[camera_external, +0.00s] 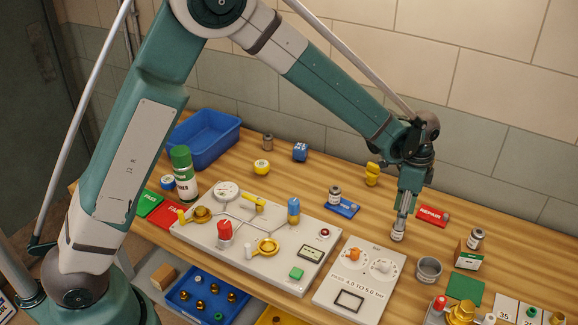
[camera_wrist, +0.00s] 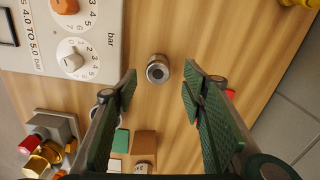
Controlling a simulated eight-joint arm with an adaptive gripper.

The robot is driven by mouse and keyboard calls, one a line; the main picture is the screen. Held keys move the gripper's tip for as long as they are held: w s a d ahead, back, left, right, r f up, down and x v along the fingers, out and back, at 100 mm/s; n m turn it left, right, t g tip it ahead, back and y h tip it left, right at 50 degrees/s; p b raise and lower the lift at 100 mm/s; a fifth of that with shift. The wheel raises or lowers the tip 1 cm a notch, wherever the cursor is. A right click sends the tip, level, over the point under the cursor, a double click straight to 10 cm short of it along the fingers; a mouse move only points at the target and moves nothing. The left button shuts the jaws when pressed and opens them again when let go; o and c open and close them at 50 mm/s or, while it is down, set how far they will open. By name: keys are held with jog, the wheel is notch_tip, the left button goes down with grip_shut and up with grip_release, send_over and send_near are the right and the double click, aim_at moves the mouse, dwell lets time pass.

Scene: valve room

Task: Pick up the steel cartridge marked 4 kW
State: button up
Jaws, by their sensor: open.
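A small steel cartridge (camera_external: 398,232) stands upright on the wooden bench just right of the pressure panel. My gripper (camera_external: 402,208) points down right over it. In the wrist view the cartridge (camera_wrist: 158,68) shows its round dark-centred top, between and slightly beyond the open fingertips (camera_wrist: 160,82). The fingers do not appear to grip it. Its marking is not readable from here. Other steel cartridges stand by the blue card (camera_external: 335,192), by the green-and-brown box (camera_external: 477,236), and at the back (camera_external: 268,141); their ratings are too small to read.
The pressure panel (camera_external: 335,299) lies left of the cartridge, and a metal cup (camera_external: 428,268) stands close on its right. A red REPAIR card (camera_external: 432,216) lies behind. A large valve board (camera_external: 220,246) fills the middle. Bare wood surrounds the cartridge.

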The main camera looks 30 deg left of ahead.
jog(key=shift+f, duration=0.25)
jog(key=shift+s+f, duration=0.15)
jog(key=shift+f, duration=2.4)
jog(key=c, duration=1.1)
jog(key=shift+r, duration=0.15)
jog(key=shift+r, duration=4.9)
